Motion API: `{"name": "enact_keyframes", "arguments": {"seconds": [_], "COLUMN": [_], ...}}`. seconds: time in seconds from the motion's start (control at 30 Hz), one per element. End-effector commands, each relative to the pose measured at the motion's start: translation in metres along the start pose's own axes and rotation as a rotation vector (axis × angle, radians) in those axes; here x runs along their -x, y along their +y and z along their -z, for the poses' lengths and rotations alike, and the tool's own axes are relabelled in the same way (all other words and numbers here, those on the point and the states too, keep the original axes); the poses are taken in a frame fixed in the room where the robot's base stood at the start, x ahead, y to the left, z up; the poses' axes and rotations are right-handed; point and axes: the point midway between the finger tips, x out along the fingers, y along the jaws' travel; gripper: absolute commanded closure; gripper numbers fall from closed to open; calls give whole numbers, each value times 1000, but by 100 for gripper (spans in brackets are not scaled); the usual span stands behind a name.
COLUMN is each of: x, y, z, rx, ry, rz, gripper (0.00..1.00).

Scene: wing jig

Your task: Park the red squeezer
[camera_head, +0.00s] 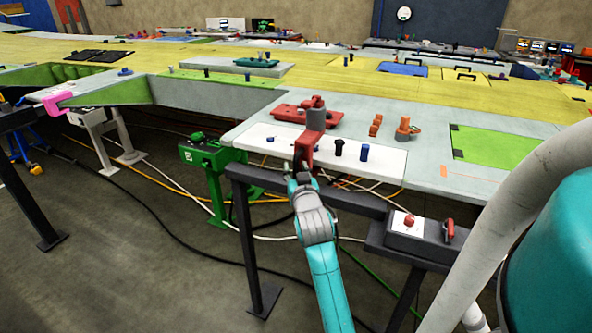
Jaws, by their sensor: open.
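The red squeezer (304,149) stands at the front edge of the white panel, its red C-shaped body hanging over the edge. A dark grey cylinder (317,118) sits at its upper end. My gripper (302,171) is at the squeezer's lower front end, with its fingers open. The fingers are small in view, and I cannot tell whether they touch the squeezer. A flat red plate (288,113) with small knobs lies just behind the squeezer, partly hidden by it.
The white panel (385,164) holds a black peg (338,147) and a blue peg (364,153) right of the squeezer. Orange parts (403,128) stand farther right. A grey box with a red button (409,222) is below the edge. A green stand (208,160) is left.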

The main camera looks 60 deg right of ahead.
Motion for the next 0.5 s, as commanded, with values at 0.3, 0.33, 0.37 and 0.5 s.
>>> {"name": "enact_keyframes", "arguments": {"seconds": [0.3,0.33,0.37,0.5], "x": [-3,-3,-2,-2], "y": [0,0,0,0], "z": [0,0,0,0], "rx": [0,0,0,0], "ry": [0,0,0,0], "rz": [0,0,0,0], "gripper": [59,64,71,100]}}
